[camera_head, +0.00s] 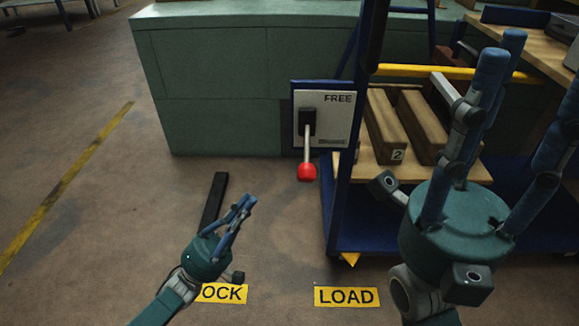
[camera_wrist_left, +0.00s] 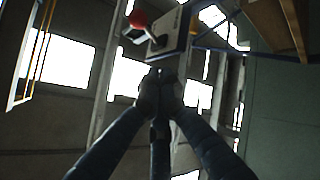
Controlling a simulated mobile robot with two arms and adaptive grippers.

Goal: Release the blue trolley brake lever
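The brake lever (camera_head: 308,143) is a pale rod with a red knob (camera_head: 307,172), hanging down from a black pivot on a white panel (camera_head: 341,112) marked FREE at its top. The panel is fixed at the left side of the blue trolley (camera_head: 338,205). The knob also shows in the left wrist view (camera_wrist_left: 138,18), beyond my fingertips. My left gripper (camera_head: 246,203) is below and left of the knob, apart from it, its fingertips drawn together with nothing seen between them. My right gripper (camera_head: 515,85) is open, fingers spread, in front of the trolley's right part, hiding some of it.
Wooden beams (camera_head: 399,125) lie on the trolley deck under a yellow bar (camera_head: 440,72). A green counter (camera_head: 225,85) stands behind. Yellow floor labels show LOAD (camera_head: 346,296) and a partly hidden one ending OCK (camera_head: 224,293). A black strip (camera_head: 214,201) lies behind my left gripper.

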